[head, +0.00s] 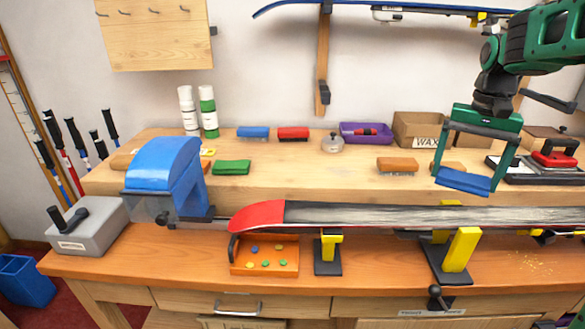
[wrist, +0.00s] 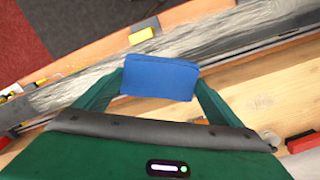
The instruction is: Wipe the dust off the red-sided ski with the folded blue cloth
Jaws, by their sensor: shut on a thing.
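The ski (head: 370,215) lies lengthwise on the bench supports, with a red tip at its left end. Its dark top has pale grey, streaky dust over most of its length; it also shows in the wrist view (wrist: 225,38). My gripper (head: 464,178) is shut on the folded blue cloth (head: 463,181), gripping it between its two green fingers. The cloth hangs flat above and slightly behind the ski's right half, with a visible gap below it. In the wrist view the cloth (wrist: 160,78) covers part of the ski's edge. The ski's right end is outside the head view.
Yellow-and-black supports (head: 460,250) hold the ski above the bench. A blue vise-like clamp (head: 165,170) stands left. An orange tray (head: 265,268) lies below the tip. Brushes, a purple tray (head: 365,133), a wax box (head: 418,128) and an iron (head: 555,155) stand on the raised shelf behind.

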